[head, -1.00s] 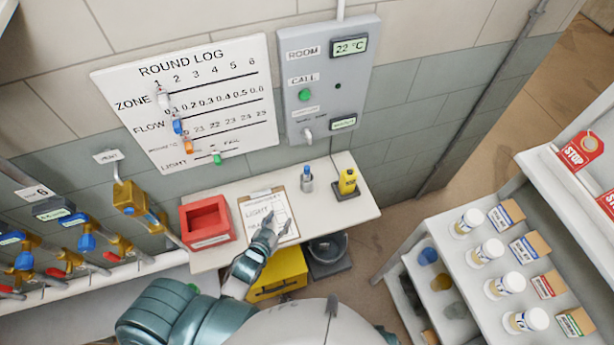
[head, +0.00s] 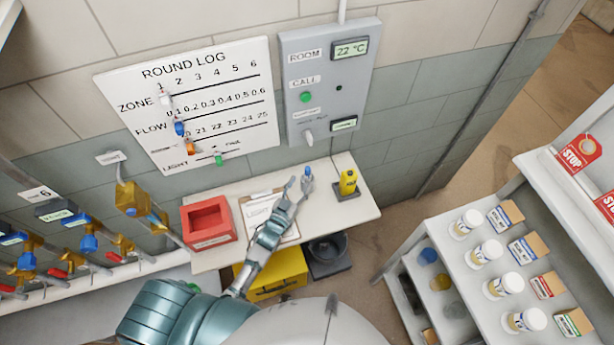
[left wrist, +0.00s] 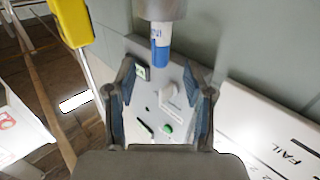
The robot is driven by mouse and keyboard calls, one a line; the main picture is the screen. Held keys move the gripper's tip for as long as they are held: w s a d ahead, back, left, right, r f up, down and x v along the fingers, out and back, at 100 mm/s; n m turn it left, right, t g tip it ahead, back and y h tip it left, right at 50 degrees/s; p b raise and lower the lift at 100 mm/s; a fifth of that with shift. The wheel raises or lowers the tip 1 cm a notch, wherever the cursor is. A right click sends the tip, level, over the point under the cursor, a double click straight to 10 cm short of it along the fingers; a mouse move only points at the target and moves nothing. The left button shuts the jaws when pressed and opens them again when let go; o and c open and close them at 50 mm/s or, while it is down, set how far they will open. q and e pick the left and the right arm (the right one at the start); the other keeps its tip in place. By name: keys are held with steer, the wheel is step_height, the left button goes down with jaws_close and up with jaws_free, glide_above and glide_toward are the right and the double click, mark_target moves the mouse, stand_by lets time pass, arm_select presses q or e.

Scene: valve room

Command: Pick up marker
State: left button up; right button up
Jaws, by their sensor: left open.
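The marker (left wrist: 160,46) has a blue cap and a white band. It stands in a grey metal holder (left wrist: 160,9) at the top of the left wrist view. In the head view only the blue top of the marker (head: 308,170) shows, at the back of the shelf. My left gripper (head: 299,184) is at the marker, its fingers spread and covering most of the holder. In the left wrist view the open fingertips (left wrist: 160,75) lie either side of the marker's line, with the cap just beyond them. Nothing is held. My right gripper is not in view.
The round log board (head: 190,105) and grey panel (head: 331,80) are on the wall behind.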

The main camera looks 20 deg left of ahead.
mark_target(306, 174)
arm_select(q)
steer(key=w, duration=0.3)
steer(key=w+d, duration=0.1)
steer(key=w, duration=0.2)
steer(key=shift+w+d+f+p, duration=0.1)
steer(key=shift+w+d+p, duration=0.1)
steer(key=shift+w+p, duration=0.15)
steer(key=shift+s+a, duration=0.1)
steer(key=shift+c, duration=0.8)
steer(key=shift+a, duration=0.1)
steer(key=c, duration=0.8)
